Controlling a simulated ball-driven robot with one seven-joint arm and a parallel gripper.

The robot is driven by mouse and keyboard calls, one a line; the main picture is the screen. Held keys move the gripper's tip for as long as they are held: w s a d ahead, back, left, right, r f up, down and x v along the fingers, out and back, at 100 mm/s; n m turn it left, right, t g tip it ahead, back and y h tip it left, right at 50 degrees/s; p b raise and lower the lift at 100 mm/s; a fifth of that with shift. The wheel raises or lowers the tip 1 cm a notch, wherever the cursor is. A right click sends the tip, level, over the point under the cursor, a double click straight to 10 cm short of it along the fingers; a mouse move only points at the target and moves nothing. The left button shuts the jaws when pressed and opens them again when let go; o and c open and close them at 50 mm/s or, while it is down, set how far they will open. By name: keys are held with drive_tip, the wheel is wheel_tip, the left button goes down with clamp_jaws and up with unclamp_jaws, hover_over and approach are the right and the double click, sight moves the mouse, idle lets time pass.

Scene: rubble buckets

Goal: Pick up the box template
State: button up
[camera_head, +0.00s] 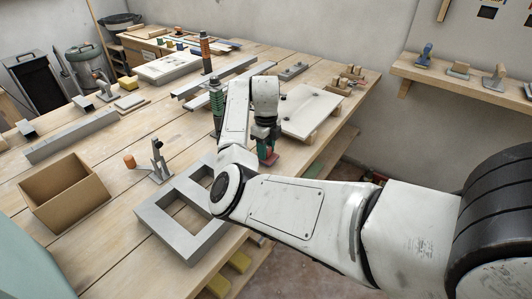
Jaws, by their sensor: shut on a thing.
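My gripper (267,145) points down beyond the bend of my arm, near the middle of the table. It is shut on a small red and green piece (268,157), partly hidden by the gripper. I cannot tell whether this piece touches the table. A flat grey frame with square openings (170,232) lies on the table nearer to me, partly covered by my arm; it may be the box template, but I cannot tell. An open brown box (68,190) stands at the left.
A pale board (312,108) lies right of my gripper. A green tower-like piece (217,98) stands just left of it. A metal clamp-like tool (158,158) stands left of the frame. A tool shelf (465,82) hangs on the right wall. Bare wood (120,235) shows at the front left.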

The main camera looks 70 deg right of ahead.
drive_tip(key=s+a+r+p, duration=0.1)
drive_tip(key=s+a+r, duration=0.5)
drive_tip(key=s+r, duration=0.5)
drive_tip(key=shift+s+a+r, duration=0.3)
drive_tip(key=shift+s+a, duration=0.05)
drive_tip(key=shift+s, duration=0.35)
